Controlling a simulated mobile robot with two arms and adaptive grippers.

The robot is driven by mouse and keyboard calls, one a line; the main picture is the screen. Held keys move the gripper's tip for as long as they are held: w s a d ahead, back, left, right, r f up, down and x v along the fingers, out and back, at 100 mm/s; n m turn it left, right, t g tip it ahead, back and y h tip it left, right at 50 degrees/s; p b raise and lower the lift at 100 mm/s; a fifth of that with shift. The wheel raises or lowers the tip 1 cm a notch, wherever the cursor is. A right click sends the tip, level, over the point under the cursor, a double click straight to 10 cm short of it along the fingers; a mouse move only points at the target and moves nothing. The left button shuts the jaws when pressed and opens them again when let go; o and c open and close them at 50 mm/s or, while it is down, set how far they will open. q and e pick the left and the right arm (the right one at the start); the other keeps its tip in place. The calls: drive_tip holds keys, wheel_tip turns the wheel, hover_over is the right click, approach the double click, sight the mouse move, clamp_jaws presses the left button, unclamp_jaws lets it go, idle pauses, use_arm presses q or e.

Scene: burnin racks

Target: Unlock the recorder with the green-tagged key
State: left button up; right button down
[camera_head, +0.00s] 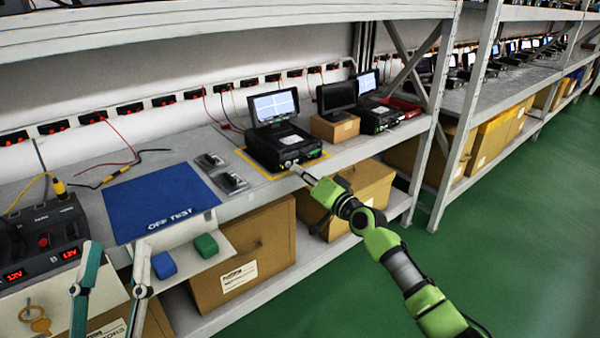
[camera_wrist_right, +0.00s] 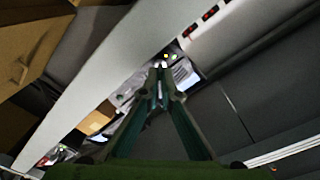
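The recorder (camera_head: 283,147) is a black box with a lit screen (camera_head: 273,106) on top, standing on a yellow-outlined patch of the shelf. My right gripper (camera_head: 297,170) is at its front face; contact is unclear. In the right wrist view its fingers (camera_wrist_right: 160,72) converge to tips close together, near small yellow and green lights; no key is discernible between them. A green tag-like piece (camera_head: 206,245) and a blue one (camera_head: 163,265) lie on a white ledge. A brass key (camera_head: 37,318) shows at lower left. My left gripper (camera_head: 114,262) is open and empty near the ledge.
A blue "OFF TEST" mat (camera_head: 160,200) lies on the shelf, with small grey devices (camera_head: 222,173) to its right. A power supply (camera_head: 42,238) reads 12V at left. Another screen on a cardboard box (camera_head: 335,127) stands right of the recorder. The green floor is clear.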

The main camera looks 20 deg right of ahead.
drive_tip(key=shift+f, duration=0.1)
drive_tip(key=c, duration=2.6)
unclamp_jaws()
drive_tip(key=v, duration=1.2)
